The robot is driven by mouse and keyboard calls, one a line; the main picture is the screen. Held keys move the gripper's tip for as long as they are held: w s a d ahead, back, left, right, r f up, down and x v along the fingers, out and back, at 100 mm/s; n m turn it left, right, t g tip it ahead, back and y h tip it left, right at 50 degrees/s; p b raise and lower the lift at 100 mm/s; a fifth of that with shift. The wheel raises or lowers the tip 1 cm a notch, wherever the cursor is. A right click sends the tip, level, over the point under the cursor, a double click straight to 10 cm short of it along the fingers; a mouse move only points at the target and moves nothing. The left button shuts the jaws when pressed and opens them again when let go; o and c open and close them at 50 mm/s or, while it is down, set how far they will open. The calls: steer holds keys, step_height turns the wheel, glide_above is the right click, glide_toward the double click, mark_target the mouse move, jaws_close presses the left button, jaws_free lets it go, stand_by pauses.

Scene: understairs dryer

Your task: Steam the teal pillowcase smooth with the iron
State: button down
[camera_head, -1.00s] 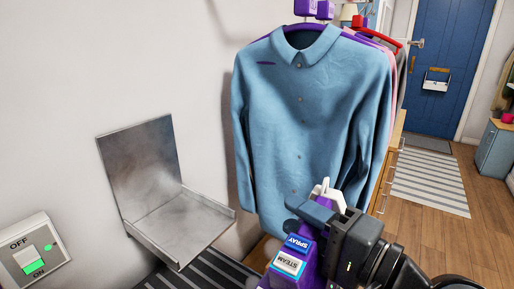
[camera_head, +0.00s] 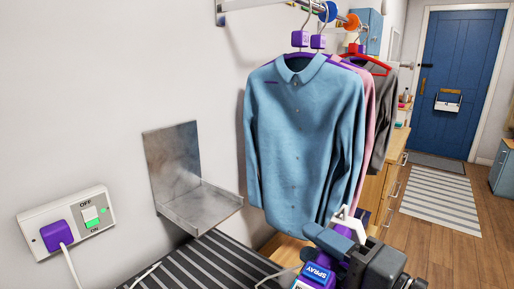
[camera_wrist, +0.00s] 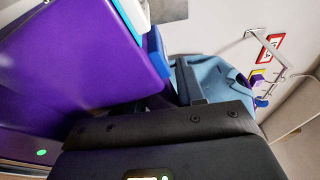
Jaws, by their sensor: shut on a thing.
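The purple iron (camera_head: 313,276) is at the bottom of the head view, with a blue SPRAY button on top. My gripper (camera_head: 335,240) is shut on it; the grip itself is partly hidden by the gripper's own body. In the wrist view the iron's large purple side (camera_wrist: 85,75) fills the upper left, close to my dark gripper housing (camera_wrist: 170,145). I see no teal pillowcase in either view. A dark striped surface (camera_head: 215,262), which looks like an ironing board, lies at the lower middle, left of the iron.
A metal rest (camera_head: 200,207) is fixed to the wall above the striped surface. A wall socket (camera_head: 92,222) holds a purple plug (camera_head: 57,235); its switch glows green. A blue shirt (camera_head: 300,140) hangs from a rail beyond my gripper. Floor is open toward the blue door (camera_head: 455,80).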

steer(key=shift+s+d, duration=0.1)
steer(key=shift+s, duration=0.15)
steer(key=shift+w+d+f, duration=0.25)
steer(key=shift+f, duration=0.4)
steer(key=w+d+f+n+g+y, duration=0.1)
steer(key=d+f, duration=0.3)
steer(key=f, duration=0.5)
steer(key=d+f+g+y, duration=0.1)
steer(key=d+f, duration=0.3)
steer(key=f, duration=0.6)
steer(key=w+d+f+n+g, duration=0.1)
steer(key=d+f, duration=0.3)
steer(key=f, duration=0.6)
steer(key=shift+w+n+y, duration=0.3)
steer(key=shift+w+y, duration=0.05)
steer(key=shift+y, duration=0.05)
steer(key=shift+f, duration=0.15)
steer(key=shift+s+a+f+m+t+h, duration=0.1)
steer(key=shift+s+f+m+t+h, duration=0.6)
steer(key=shift+m+t+h, duration=1)
steer(key=shift+s+d+f+m+t+h, duration=0.1)
steer(key=shift+s+f+m+t+h, duration=0.55)
steer(key=shift+m+h, duration=1.9)
steer(key=shift+s+a+f+m+t+h, duration=0.1)
steer(key=shift+s+f+m+t+h, duration=0.3)
steer(key=shift+s+m+t+h, duration=1.75)
steer(key=shift+w+r+n+g+h, duration=0.1)
steer(key=shift+w+n+g+h, duration=0.8)
steer(key=shift+w, duration=0.25)
